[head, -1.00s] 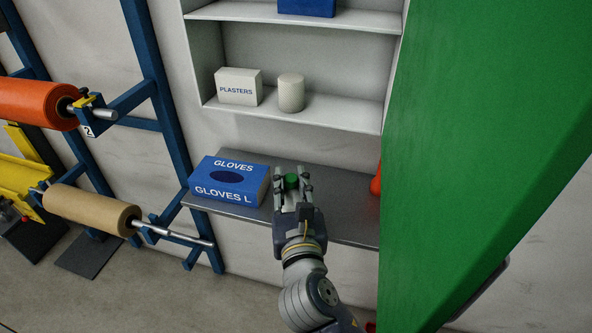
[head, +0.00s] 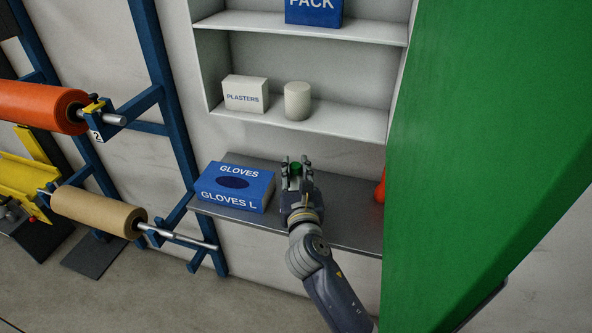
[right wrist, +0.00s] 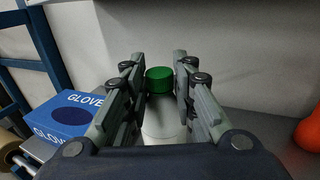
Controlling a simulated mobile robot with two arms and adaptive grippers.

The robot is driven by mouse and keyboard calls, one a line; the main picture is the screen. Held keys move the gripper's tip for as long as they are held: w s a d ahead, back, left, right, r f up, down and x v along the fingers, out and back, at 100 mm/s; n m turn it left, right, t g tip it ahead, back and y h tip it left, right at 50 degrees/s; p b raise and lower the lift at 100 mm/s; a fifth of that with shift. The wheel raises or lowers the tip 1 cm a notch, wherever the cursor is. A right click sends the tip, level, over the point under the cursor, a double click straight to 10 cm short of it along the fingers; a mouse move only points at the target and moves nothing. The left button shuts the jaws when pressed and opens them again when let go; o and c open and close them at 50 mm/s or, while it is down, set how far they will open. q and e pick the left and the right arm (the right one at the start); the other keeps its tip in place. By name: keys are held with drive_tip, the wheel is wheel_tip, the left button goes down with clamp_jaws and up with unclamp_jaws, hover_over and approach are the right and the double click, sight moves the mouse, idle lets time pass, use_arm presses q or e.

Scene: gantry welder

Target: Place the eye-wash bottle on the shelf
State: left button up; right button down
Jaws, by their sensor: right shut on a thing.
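The eye-wash bottle shows its green cap (head: 296,168) between the fingers of my right gripper (head: 297,166). In the right wrist view its green cap (right wrist: 160,79) and white body (right wrist: 162,118) stand upright between the two fingers, which are shut on it. The gripper is over the grey ledge, right of the gloves box. Whether the bottle's base touches the ledge is hidden. The white shelf (head: 345,116) is above and behind the gripper, inside an open cabinet. My left gripper is not in view.
On the shelf stand a plasters box (head: 245,94) and a white cylinder (head: 297,101), with free room to their right. A blue gloves box (head: 235,188) sits on the grey ledge (head: 345,228). A large green panel (head: 480,130) blocks the right side. An orange object (head: 380,188) is beside it.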

drive_tip(key=c, duration=1.8)
unclamp_jaws()
drive_tip(key=shift+f, duration=0.1)
drive_tip(key=o, duration=0.5)
drive_tip(key=shift+s, duration=0.1)
drive_tip(key=s, duration=0.4)
drive_tip(key=s+b, duration=0.1)
drive_tip(key=s, duration=0.6)
drive_tip(key=shift+s+d+r, duration=0.2)
drive_tip(key=shift+s+d, duration=0.15)
drive_tip(key=shift+s, duration=0.05)
